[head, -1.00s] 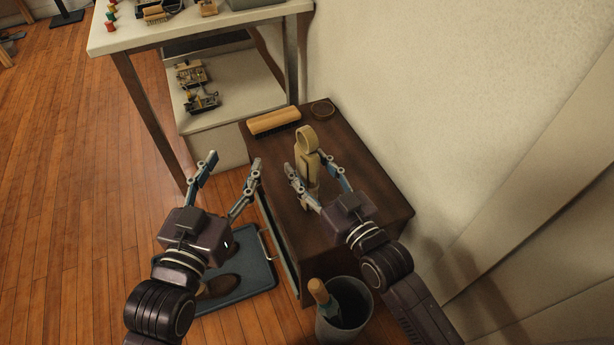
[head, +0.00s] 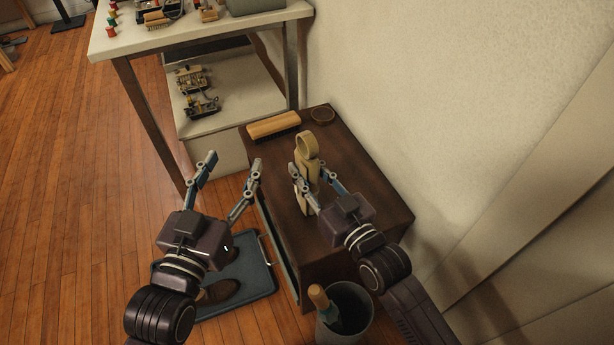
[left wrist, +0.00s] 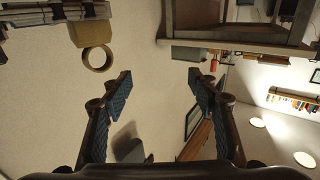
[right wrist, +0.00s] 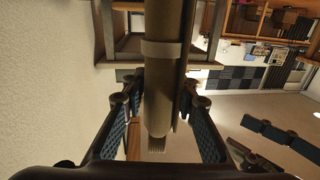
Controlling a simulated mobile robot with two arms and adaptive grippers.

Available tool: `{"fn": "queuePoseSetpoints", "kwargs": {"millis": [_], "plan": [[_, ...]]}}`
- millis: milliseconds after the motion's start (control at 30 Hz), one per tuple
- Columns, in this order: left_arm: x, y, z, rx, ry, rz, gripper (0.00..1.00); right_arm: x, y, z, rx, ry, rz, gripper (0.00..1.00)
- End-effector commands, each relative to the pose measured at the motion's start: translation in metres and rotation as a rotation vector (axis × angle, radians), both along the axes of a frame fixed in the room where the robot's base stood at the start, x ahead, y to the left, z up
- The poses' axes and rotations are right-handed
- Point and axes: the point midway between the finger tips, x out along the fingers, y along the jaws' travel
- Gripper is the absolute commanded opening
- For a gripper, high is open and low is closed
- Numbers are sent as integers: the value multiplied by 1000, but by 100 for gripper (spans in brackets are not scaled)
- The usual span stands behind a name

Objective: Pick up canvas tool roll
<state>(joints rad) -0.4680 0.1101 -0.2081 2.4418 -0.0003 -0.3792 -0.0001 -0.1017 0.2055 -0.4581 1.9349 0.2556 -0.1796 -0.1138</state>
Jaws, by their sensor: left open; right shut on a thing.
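The canvas tool roll (head: 306,150) is a tan, upright roll over the dark brown cabinet top (head: 365,190). My right gripper (head: 308,176) is shut on it, with a finger on each side. The right wrist view shows the roll (right wrist: 158,85) between the fingers, with a pale strap around it. I cannot tell whether its lower end touches the cabinet. My left gripper (head: 227,174) is open and empty, left of the cabinet; the left wrist view shows nothing between its fingers.
A grey bin (head: 352,322) holding a bottle stands in front. A blue tray (head: 262,283) with brown shoes is on the floor. A white workbench (head: 215,22) stands behind; a wall is at right.

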Motion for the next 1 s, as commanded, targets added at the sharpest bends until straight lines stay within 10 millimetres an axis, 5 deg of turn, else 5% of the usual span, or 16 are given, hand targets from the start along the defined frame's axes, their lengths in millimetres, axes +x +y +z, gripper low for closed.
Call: {"fn": "queuePoseSetpoints", "kwargs": {"millis": [267, 667, 1000], "plan": [[0, 1, -4, 6, 23, 1, 54, 0, 0, 6, 0, -2, 0, 0], [-19, 16, -74, 86, 342, 23, 54, 1, 0, 40, 2, -5, 0, 0], [-69, 38, -139, 166, 692, 47, 54, 0, 0, 78, 2, -3, 0, 0]]}}
